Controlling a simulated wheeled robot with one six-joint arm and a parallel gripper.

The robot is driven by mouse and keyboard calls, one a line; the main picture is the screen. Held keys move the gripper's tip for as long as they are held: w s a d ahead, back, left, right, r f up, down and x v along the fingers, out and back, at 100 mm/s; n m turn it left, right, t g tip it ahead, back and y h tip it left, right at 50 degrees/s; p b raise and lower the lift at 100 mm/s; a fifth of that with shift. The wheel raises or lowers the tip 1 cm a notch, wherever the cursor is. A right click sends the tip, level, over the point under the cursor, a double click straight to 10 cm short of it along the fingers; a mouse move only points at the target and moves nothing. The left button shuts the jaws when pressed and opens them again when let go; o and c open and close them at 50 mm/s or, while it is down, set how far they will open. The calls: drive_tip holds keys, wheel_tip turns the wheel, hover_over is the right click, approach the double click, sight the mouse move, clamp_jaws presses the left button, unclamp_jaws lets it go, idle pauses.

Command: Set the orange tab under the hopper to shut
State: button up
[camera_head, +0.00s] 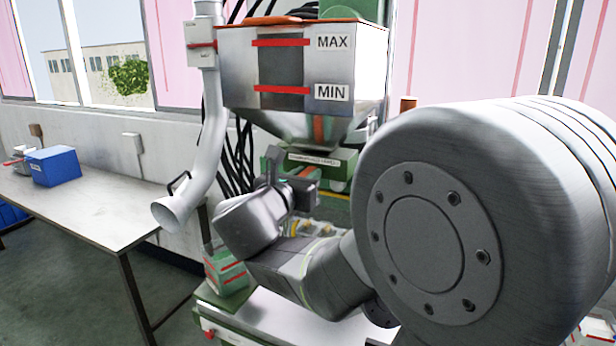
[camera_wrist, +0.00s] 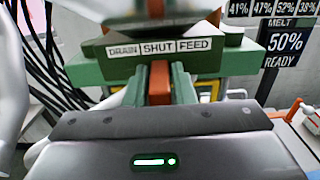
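The orange tab (camera_wrist: 160,82) stands under the hopper, below the SHUT label (camera_wrist: 160,48) in the wrist view. The DRAIN label (camera_wrist: 122,49) is to its left and the FEED label (camera_wrist: 194,46) to its right, all on a green block (camera_wrist: 85,66). My gripper (camera_wrist: 160,90) has one finger on each side of the tab, and both appear to press against it.
A white pipe (camera_head: 208,130) hangs left of the hopper. A table (camera_head: 90,205) with a blue box (camera_head: 53,166) stands at the left. Black cables (camera_wrist: 62,60) run left of the green block. A readout (camera_wrist: 285,42) showing 50% and READY is at the right.

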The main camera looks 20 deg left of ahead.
drive_tip(key=shift+o, duration=1.3)
drive_tip(key=shift+s, duration=0.1)
drive_tip(key=s+a+b, duration=0.1)
drive_tip(key=s, duration=1.2)
drive_tip(key=shift+s, duration=0.3)
drive_tip(key=shift+w+d+p, duration=0.15)
drive_tip(key=shift+w, duration=2.05)
drive_tip(key=shift+w+d+p, duration=0.15)
drive_tip(key=shift+w, duration=2.1)
drive_tip(key=shift+w+d+p, duration=0.15)
drive_tip(key=shift+w, duration=2.05)
drive_tip(key=shift+d, duration=0.1)
